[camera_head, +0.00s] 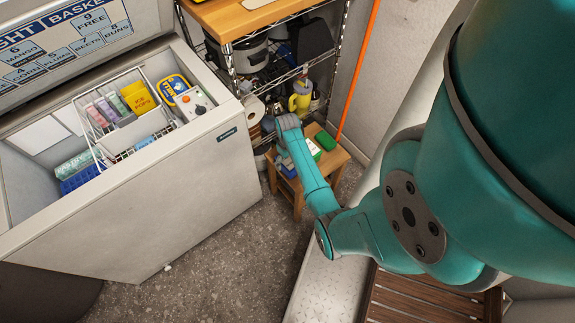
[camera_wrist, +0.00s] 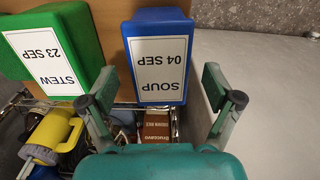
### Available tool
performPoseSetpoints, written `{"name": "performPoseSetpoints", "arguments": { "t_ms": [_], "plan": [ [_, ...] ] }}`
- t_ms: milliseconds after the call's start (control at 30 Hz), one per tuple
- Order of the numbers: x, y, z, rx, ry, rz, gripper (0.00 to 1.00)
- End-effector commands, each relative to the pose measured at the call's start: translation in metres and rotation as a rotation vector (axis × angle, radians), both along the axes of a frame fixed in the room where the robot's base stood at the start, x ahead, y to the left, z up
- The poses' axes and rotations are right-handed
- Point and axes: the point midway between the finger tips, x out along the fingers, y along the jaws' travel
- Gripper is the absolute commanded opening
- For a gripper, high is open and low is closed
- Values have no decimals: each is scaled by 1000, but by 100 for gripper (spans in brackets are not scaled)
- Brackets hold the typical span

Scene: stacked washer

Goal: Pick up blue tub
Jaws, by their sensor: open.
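The blue tub (camera_wrist: 158,35) carries a white label reading SOUP 04 SEP, upside down in the wrist view. It stands on a wooden stool, beside a green tub (camera_wrist: 55,45) labelled STEW 23 SEP. My gripper (camera_wrist: 157,88) is open and empty, with one finger on each side of the tub's near end in the picture. I cannot tell whether either finger touches it. In the head view, a small part of the blue tub (camera_head: 288,172) shows beside my arm, and the green tub (camera_head: 325,141) is to its right. My fingers are hard to make out there.
The stool (camera_head: 336,158) stands by a wire rack (camera_head: 232,68) holding a yellow jug (camera_head: 300,97) and other items. An orange pole (camera_head: 358,70) leans at right.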

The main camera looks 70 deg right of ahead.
Motion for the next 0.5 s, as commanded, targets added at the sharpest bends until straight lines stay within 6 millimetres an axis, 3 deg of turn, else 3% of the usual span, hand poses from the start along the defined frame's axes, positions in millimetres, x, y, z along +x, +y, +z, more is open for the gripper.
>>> {"name": "performPoseSetpoints", "arguments": {
  "t_ms": [233,500],
  "plan": [
    [-1,1,-35,2,1,0,90],
    [-1,0,-45,0,0,0,90]
  ]
}}
